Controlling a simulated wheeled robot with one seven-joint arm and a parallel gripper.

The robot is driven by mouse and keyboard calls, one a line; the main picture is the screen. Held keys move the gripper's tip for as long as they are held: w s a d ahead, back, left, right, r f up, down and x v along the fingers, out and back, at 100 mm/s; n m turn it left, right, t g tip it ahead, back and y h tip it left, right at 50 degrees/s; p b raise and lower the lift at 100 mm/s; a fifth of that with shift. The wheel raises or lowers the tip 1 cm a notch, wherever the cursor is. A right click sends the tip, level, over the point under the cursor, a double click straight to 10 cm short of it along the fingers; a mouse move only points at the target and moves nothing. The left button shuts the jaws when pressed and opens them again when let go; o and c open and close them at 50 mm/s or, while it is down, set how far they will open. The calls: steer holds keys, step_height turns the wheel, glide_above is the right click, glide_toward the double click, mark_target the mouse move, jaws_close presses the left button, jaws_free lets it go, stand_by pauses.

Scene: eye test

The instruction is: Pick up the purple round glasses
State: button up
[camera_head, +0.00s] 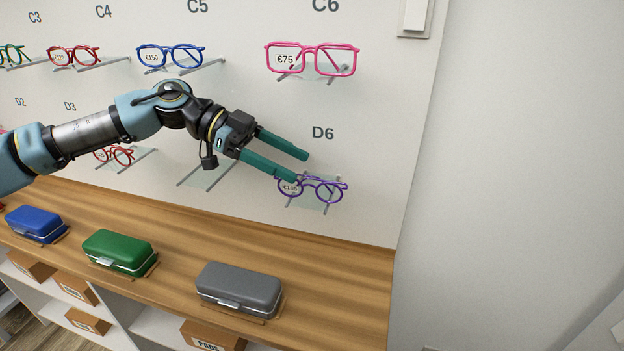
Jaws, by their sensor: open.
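The purple round glasses (325,190) rest on a small wall shelf below the label D6, with a price tag showing at their left lens. My gripper (301,167) has two green fingers spread apart and is open and empty. Its lower finger overlaps the upper left part of the glasses in the head view, and its upper finger is above them. I cannot tell whether the lower finger touches the frame. Part of the left rim is hidden behind that finger.
Pink square glasses (312,59) sit on a shelf above, under C6. Blue glasses (171,56) and red glasses (74,56) are further left. A wooden counter (340,290) below holds a grey case (240,287), a green case (118,252) and a blue case (36,223).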

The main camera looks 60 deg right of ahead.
mark_target(317, 175)
steer(key=p+x, duration=0.2)
steer(key=x, duration=0.3)
steer(key=shift+s+d+f+p, duration=0.15)
steer(key=shift+s+p, duration=0.1)
steer(key=shift+p, duration=0.15)
steer(key=shift+s+d+f, duration=0.1)
steer(key=shift+s+f, duration=0.15)
steer(key=shift+s, duration=0.05)
jaws_close()
